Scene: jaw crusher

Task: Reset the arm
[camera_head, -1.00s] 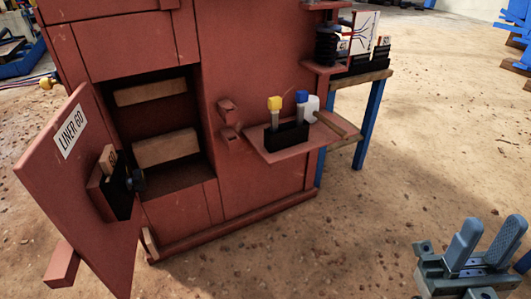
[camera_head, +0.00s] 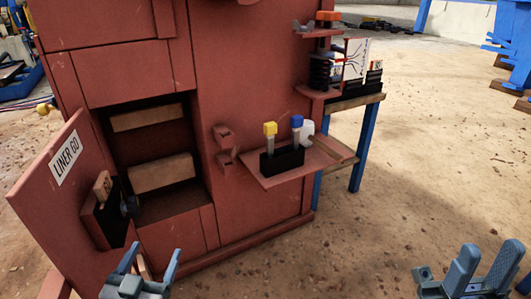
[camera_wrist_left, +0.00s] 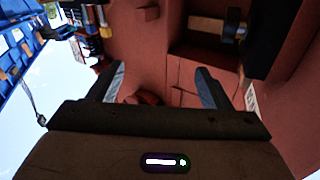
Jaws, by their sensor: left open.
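My left gripper (camera_head: 150,262) is at the bottom edge of the head view, in front of the red crusher body (camera_head: 245,110). Its two fingers stand wide apart with nothing between them. In the left wrist view the open fingers (camera_wrist_left: 160,85) frame red panels, blurred and partly dark. My right gripper (camera_head: 483,262) is at the lower right over bare ground, with a gap between its fingers and nothing held.
The open compartment (camera_head: 150,145) holds two pale blocks. A red shelf (camera_head: 285,178) carries a black holder with yellow-topped and blue-topped tools. A blue-legged table (camera_head: 357,150) stands behind it.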

